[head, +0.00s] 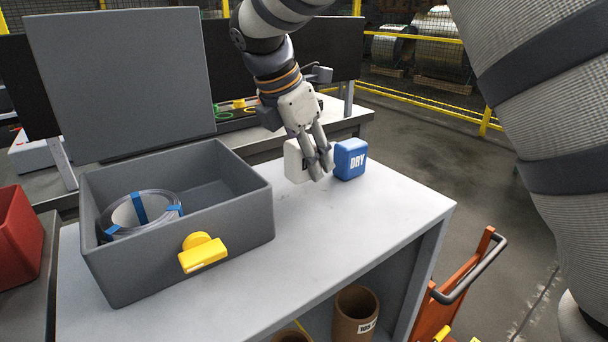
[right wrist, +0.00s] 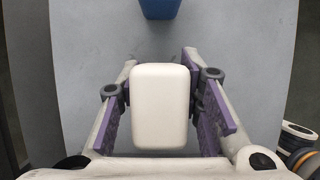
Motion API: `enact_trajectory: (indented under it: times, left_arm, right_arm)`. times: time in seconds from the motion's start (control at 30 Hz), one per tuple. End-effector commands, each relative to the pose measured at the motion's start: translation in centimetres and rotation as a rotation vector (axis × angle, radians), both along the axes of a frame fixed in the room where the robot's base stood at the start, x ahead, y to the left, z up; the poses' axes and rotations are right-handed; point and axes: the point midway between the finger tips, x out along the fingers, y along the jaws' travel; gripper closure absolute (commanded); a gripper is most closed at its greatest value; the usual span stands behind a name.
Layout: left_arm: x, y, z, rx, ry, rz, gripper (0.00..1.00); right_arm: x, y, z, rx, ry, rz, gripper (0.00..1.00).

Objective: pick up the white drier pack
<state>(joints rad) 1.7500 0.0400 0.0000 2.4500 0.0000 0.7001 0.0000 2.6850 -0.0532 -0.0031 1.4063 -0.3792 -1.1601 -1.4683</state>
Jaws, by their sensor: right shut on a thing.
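The white drier pack (head: 292,163) stands on the grey table at its far side, partly hidden behind my right gripper (head: 324,172) in the head view. In the right wrist view the white pack (right wrist: 160,105) sits between both fingers of my right gripper (right wrist: 161,98). The pads touch it on its left and right sides, so the gripper is shut on it. I cannot tell whether the pack is lifted off the table. A blue pack (head: 350,160) marked DRY stands just to the right; it also shows at the top of the right wrist view (right wrist: 160,8). My left gripper is not in view.
An open grey box (head: 190,262) with a raised lid (head: 125,85) and yellow latch (head: 203,255) holds a strapped steel coil (head: 140,212). A red bin (head: 18,238) is at far left. The table (head: 350,225) is clear at front right. An orange cart (head: 460,290) stands beyond its right edge.

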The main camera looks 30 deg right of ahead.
Motion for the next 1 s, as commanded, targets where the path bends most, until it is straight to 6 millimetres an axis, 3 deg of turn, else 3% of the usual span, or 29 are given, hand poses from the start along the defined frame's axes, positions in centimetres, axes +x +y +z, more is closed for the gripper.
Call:
enact_trajectory:
  times: [0.7, 1.0]
  left_arm:
    - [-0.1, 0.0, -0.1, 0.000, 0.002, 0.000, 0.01]
    - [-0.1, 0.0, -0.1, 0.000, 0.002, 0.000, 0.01]
  right_arm:
    - [0.0, 0.0, 7.3, 0.001, 0.000, 0.000, 0.96]
    - [0.0, 0.0, 7.8, 0.001, 0.001, 0.000, 0.96]
